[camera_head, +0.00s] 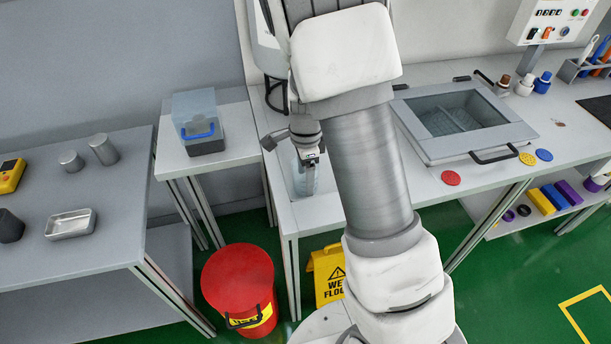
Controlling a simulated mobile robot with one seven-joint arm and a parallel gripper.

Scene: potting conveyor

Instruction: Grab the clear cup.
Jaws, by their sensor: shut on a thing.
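A clear, pale bluish cup (298,182) stands at the left end of the long grey bench, partly hidden by my gripper. My gripper (310,178) points down at the cup and is shut on it. The fingertips overlap the cup in this view, and I cannot tell whether the cup's base touches the bench top.
My arm covers the middle of the bench (437,184). Right of it is a sunken basin (455,112) with a black handle. A clear box (194,112) stands on the small table to the left. A red bin (237,280) and yellow wet-floor sign (328,275) stand below.

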